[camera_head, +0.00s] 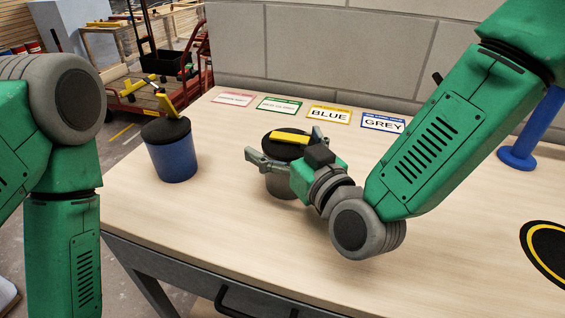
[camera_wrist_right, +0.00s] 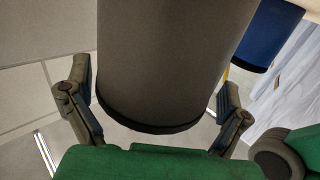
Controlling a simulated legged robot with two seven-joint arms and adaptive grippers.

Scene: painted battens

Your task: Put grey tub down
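The grey tub (camera_head: 278,184) stands upright near the middle of the table, with a black lid and a yellow handle (camera_head: 290,136) on top. My right gripper (camera_head: 284,148) reaches it from the right, one finger across its front left and the other at its far right. In the right wrist view the tub (camera_wrist_right: 165,60) fills the space between the fingers (camera_wrist_right: 155,85), which sit close against its two sides. Whether its base touches the table cannot be told. My left arm shows at the left edge, its gripper out of view.
A blue tub (camera_head: 173,160) with a black lid and yellow handle stands at the left of the table (camera_head: 225,235). Pink, green, yellow BLUE (camera_head: 329,115) and blue GREY (camera_head: 383,123) cards lie along the back. A blue stand (camera_head: 518,157) and a black-and-yellow disc (camera_head: 549,250) are at right.

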